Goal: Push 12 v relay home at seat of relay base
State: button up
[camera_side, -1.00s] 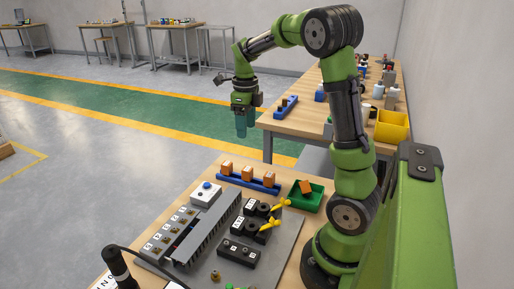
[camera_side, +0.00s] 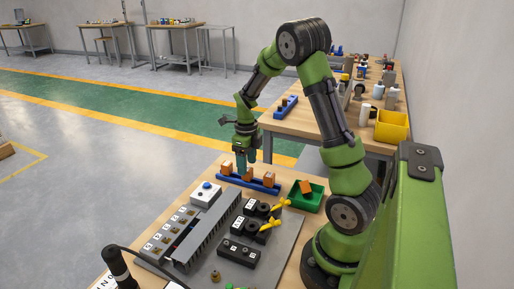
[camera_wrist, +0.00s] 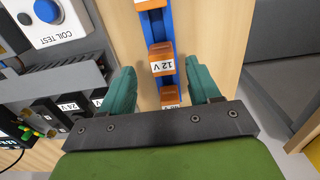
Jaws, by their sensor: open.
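The 12 V relay (camera_wrist: 162,62) is an orange block with a white label, in the middle of a blue rack (camera_wrist: 166,30) in the wrist view. My gripper (camera_wrist: 159,68) is open and empty, with one teal finger on each side of this relay in the picture. In the side view my gripper (camera_side: 246,164) points down just over the rack (camera_side: 262,186), at its middle relay (camera_side: 247,174). I cannot tell whether the fingers reach down beside it. Black socket blocks (camera_side: 240,252) stand on the grey panel; which holds the relay base's seat is unclear.
More orange relays (camera_side: 227,168) (camera_side: 269,178) stand at either end of the rack. A green bin (camera_side: 316,197) holds a tilted orange block. A white coil test box (camera_side: 206,193) with a blue button, a long grey slotted duct (camera_side: 208,232) and yellow levers (camera_side: 281,203) are nearby.

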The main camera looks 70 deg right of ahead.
notch_tip(320, 180, down, 4)
jog(key=shift+d, duration=0.15)
jog(key=c, duration=1.1)
jog(key=shift+o, duration=0.2)
jog(key=r, duration=1)
jog(key=shift+w+r, duration=0.2)
jog(key=shift+r, duration=0.05)
jog(key=s+a, duration=1)
jog(key=a, duration=0.1)
jog(key=shift+s+a, duration=0.35)
jog(key=shift+s, duration=0.05)
